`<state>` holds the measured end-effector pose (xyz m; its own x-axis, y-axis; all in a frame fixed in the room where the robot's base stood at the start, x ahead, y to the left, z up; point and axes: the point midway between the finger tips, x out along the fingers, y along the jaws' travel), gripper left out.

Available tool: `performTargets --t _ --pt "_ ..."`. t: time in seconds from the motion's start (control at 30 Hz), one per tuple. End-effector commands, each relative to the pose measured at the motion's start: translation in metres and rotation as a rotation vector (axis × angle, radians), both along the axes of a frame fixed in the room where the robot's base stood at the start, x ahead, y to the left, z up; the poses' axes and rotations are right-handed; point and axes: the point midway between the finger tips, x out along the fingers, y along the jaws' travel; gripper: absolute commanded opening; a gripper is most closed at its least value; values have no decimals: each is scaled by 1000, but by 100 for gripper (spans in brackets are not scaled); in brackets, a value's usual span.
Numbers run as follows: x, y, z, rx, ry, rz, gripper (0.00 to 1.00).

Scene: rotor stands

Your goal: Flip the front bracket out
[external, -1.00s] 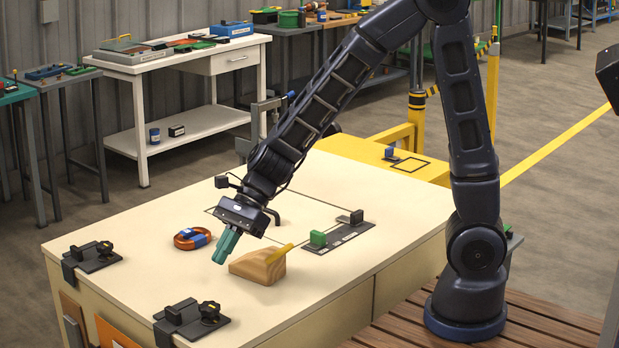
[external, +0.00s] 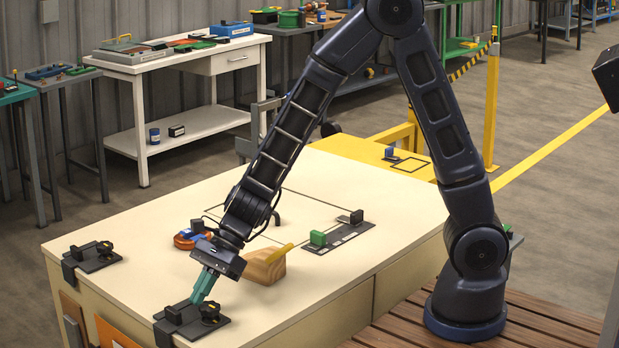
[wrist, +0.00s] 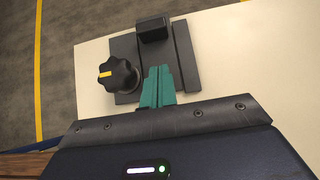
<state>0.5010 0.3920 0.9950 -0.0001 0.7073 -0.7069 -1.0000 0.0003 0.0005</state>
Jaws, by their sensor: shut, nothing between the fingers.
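The front bracket (external: 168,328) is a dark plate clamped on the near left edge of the bench, with a small black block and a black knob (external: 209,312) on it. In the wrist view its plate (wrist: 184,60) lies flat, with the block (wrist: 152,30) at the far end and the knob (wrist: 118,75) with a yellow mark at the left. My gripper (external: 196,301) has teal fingers pressed together and empty. The fingertips (wrist: 159,70) are over the plate, between block and knob in the external view. I cannot tell whether they touch it.
A second similar bracket (external: 92,257) sits at the bench's far left corner. A wooden block (external: 262,268) with a yellow strip and an orange ring (external: 187,239) with a blue piece lie behind my gripper. The cream bench top (external: 130,290) is clear between the brackets.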

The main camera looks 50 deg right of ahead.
Motion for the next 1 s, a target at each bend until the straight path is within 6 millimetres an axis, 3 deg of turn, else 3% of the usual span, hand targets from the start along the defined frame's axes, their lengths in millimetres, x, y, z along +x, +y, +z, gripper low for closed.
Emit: performTargets --t 0.1,0.3,0.83,1.0 --pt "0 18 -1 -1 -1 2 0" --pt "0 36 0 0 -1 1 0" --pt "0 44 0 -1 -1 1 0" --pt "0 71 0 1 -1 4 0"
